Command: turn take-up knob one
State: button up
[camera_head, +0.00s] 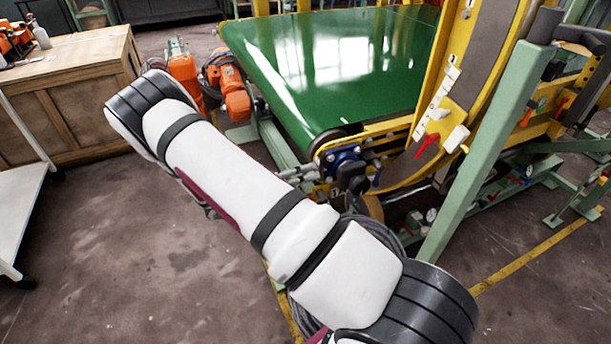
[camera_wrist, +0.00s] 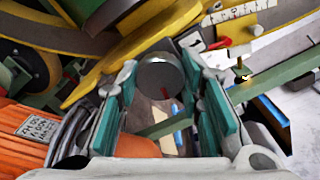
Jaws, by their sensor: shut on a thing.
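In the wrist view, my gripper (camera_wrist: 165,85) shows its two teal-padded fingers on either side of a round grey metal knob (camera_wrist: 159,76). The gripper is shut on this knob, which sits between the far ends of the pads with its round end face showing. A small red mark lies just below its middle. I cannot read any label that tells which take-up knob it is. In the head view, my white arm crosses the middle of the picture, and I cannot clearly make out the gripper or the knob there.
The green conveyor belt (camera_head: 335,62) and its yellow frame (camera_head: 455,95) stand close beyond my arm. A blue bearing block (camera_head: 341,157) sits at the belt's near corner. Orange motors (camera_head: 235,95) stand left of it. A wooden cabinet (camera_head: 70,90) is at left.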

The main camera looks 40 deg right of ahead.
jog(key=o, duration=1.2)
jog(key=v, duration=1.2)
